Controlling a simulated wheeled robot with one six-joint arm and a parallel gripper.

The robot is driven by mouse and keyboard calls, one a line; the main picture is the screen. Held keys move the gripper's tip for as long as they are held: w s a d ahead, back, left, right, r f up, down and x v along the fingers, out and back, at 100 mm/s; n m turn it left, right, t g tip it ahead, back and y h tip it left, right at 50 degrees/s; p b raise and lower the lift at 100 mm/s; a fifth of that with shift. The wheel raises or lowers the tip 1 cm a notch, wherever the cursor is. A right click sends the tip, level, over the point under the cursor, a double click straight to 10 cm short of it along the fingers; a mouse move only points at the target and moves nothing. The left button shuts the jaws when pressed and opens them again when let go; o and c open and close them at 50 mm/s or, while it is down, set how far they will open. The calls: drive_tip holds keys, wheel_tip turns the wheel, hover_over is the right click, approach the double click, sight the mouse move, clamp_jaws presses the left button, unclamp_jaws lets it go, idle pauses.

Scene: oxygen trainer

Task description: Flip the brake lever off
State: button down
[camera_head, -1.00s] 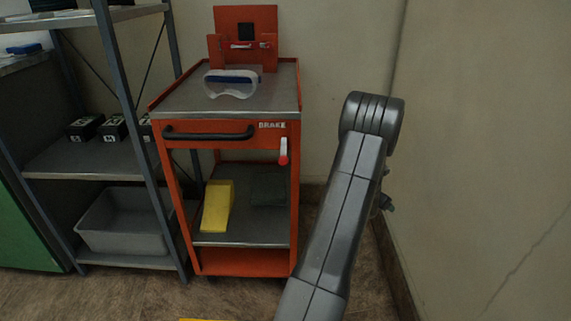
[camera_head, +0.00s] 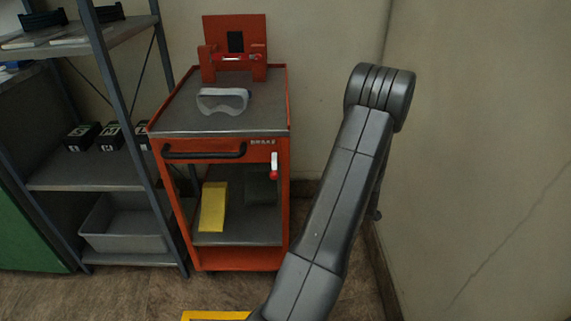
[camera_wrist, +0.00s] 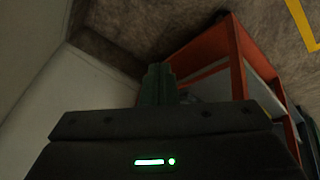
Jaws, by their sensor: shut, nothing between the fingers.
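The brake lever (camera_head: 274,165) is a small white handle with a red lower end. It hangs pointing down on the right front of the orange cart (camera_head: 217,258), just below the word BRAKE. My gripper (camera_wrist: 158,84) shows in the wrist view as dark fingers close together, with nothing held between them. The cart's orange frame (camera_wrist: 237,62) is to the right of the fingers there, and I cannot make out the lever in that view. In the head view my arm stands right of the cart and the gripper is mostly hidden behind it.
Goggles (camera_head: 223,101) lie on the cart top, in front of an orange stand (camera_head: 234,40). A black handle (camera_head: 204,152) crosses the cart's front. A yellow wedge (camera_head: 213,206) sits on its lower shelf. A grey rack (camera_head: 113,84) stands left; a bare wall (camera_head: 480,150) is close on the right.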

sight(274, 165)
drive_tip(key=s+a+r+m+y+p, duration=0.2)
drive_tip(key=a+r+m+p, duration=0.2)
drive_tip(key=r+m, duration=0.3)
drive_tip(key=s+a+r+m+t+y+p, duration=0.1)
drive_tip(key=s+a+r+m+y+p, duration=0.2)
drive_tip(key=r+m+p, duration=0.2)
drive_tip(key=s+a+r+m+t+y+p, duration=0.1)
drive_tip(key=s+a+r+m+y+p, duration=0.1)
drive_tip(key=r+m, duration=0.8)
drive_tip(key=a+m+y+p, duration=0.1)
drive_tip(key=a+p, duration=0.1)
drive_tip(key=p, duration=0.1)
drive_tip(key=shift+s+a, duration=0.35)
drive_tip(key=shift+s, duration=0.05)
drive_tip(key=shift+w+a+f+b, duration=0.45)
drive_tip(key=shift+w+a+b, duration=0.1)
drive_tip(key=shift+a, duration=0.9)
drive_tip(key=shift+w+a+f+b, duration=0.45)
drive_tip(key=shift+a+b, duration=0.15)
drive_tip(key=shift+a, duration=0.8)
drive_tip(key=shift+w+a+f+b, duration=0.4)
drive_tip(key=shift+w+a+b, duration=0.15)
drive_tip(key=shift+a, duration=0.9)
drive_tip(key=shift+s+r+p, duration=0.1)
drive_tip(key=shift+r+p, duration=0.1)
drive_tip(key=shift+p, duration=0.45)
drive_tip(key=shift+r+p, duration=0.1)
drive_tip(key=shift+p, duration=0.25)
